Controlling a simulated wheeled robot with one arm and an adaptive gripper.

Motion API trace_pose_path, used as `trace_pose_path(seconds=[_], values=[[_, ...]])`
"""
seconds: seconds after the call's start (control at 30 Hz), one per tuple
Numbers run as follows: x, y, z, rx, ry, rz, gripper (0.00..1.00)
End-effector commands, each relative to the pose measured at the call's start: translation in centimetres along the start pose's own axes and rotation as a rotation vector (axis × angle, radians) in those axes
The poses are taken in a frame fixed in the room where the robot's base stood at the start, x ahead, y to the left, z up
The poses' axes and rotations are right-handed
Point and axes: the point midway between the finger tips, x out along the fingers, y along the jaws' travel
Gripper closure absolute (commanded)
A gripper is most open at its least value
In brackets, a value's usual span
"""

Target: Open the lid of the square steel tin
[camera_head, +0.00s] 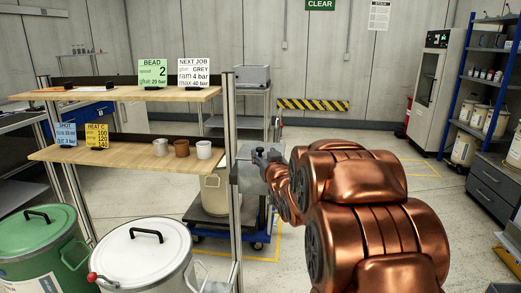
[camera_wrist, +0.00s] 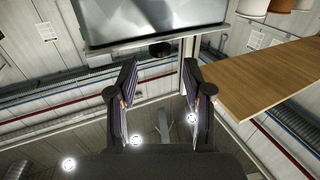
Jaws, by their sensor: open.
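The square steel tin (camera_head: 247,180) looks like the grey metal box just right of the shelf post, partly hidden by the post and my arm. My gripper (camera_head: 264,156) is at the tin's upper part in the head view. In the wrist view my gripper (camera_wrist: 160,75) is open, with nothing between its fingers. Whether it touches the tin is unclear.
A wooden shelf (camera_head: 130,158) with cups and cards stands left of the tin, its metal post (camera_head: 234,215) close to my gripper. A white drum (camera_head: 145,250) and a green drum (camera_head: 40,240) stand at front left. The floor (camera_head: 330,130) behind my arm is clear.

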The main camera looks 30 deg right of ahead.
Motion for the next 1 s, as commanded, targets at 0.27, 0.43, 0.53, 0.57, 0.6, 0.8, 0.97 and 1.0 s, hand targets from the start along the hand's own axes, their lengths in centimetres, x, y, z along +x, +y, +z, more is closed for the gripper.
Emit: trace_pose_path(seconds=[0.27, 0.43, 0.53, 0.57, 0.6, 0.8, 0.97, 1.0], values=[[3.4, 0.0, 0.1, 0.0, -0.003, -0.001, 0.5], [5.0, 0.0, 0.0, -0.002, -0.002, 0.0, 0.5], [5.5, 0.0, 0.1, -0.001, -0.003, 0.0, 0.5], [5.5, 0.0, 0.1, -0.001, -0.003, 0.0, 0.5], [5.6, 0.0, 0.1, -0.001, -0.003, 0.0, 0.5], [5.6, 0.0, 0.1, -0.001, -0.002, 0.0, 0.5], [5.6, 0.0, 0.0, -0.001, -0.002, 0.0, 0.65], [5.6, 0.0, 0.0, -0.001, -0.002, 0.0, 0.7]])
